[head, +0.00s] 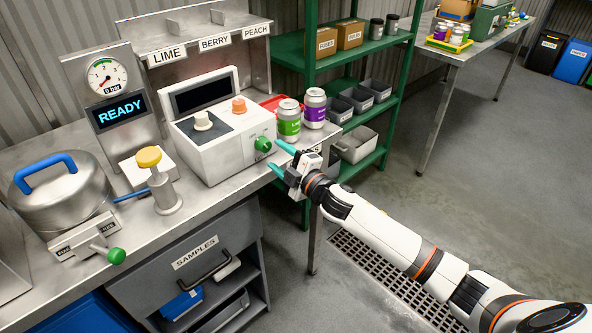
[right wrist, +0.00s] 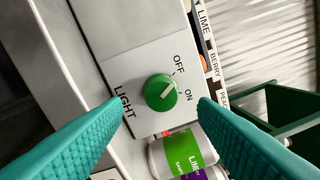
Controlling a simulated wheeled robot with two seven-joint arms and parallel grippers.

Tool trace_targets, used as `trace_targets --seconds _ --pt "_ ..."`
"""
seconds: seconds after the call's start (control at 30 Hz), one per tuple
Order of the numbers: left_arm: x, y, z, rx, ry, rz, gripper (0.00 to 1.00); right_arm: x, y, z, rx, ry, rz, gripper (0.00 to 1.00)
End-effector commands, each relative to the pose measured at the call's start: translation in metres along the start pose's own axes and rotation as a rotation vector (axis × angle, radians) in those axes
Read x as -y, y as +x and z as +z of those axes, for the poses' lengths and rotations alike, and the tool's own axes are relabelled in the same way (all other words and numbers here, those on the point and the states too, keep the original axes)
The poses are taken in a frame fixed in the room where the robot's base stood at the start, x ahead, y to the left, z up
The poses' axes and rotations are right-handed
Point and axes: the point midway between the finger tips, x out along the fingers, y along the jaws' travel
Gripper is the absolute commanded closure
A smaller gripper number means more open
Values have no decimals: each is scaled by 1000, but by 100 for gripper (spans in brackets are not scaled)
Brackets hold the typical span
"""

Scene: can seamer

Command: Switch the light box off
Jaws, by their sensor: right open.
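The light box (head: 222,150) is a white box with a dark screen on the steel bench in the head view. Its green knob (head: 263,144) is on the front right; in the right wrist view the knob (right wrist: 160,92) sits on a plate marked LIGHT, OFF and ON. Its white pointer line aims to the upper right, between the OFF and ON labels. My right gripper (head: 280,158) is open in front of the knob, its teal fingers either side of it in the wrist view (right wrist: 160,106) and not visibly touching it. My left gripper is out of view.
A green-labelled can (head: 289,120) and a purple-labelled can (head: 314,108) stand just right of the box, close to my right gripper. An orange button (head: 239,105) and white knob (head: 202,119) top the box.

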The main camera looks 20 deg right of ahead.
Motion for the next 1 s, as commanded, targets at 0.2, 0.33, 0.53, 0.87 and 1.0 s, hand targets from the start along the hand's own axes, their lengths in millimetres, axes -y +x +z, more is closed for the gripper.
trace_targets --seconds 0.2,0.33,0.53,0.87,1.0 --pt "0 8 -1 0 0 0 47 -3 -48 -1 0 -1 4 47" --pt "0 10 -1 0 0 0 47 -2 -67 -1 0 -1 3 47" --pt "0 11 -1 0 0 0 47 0 -78 0 0 -1 1 47" --pt "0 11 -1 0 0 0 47 0 -79 0 0 -1 0 47" --pt "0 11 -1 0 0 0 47 -1 -79 -1 -2 1 2 47"
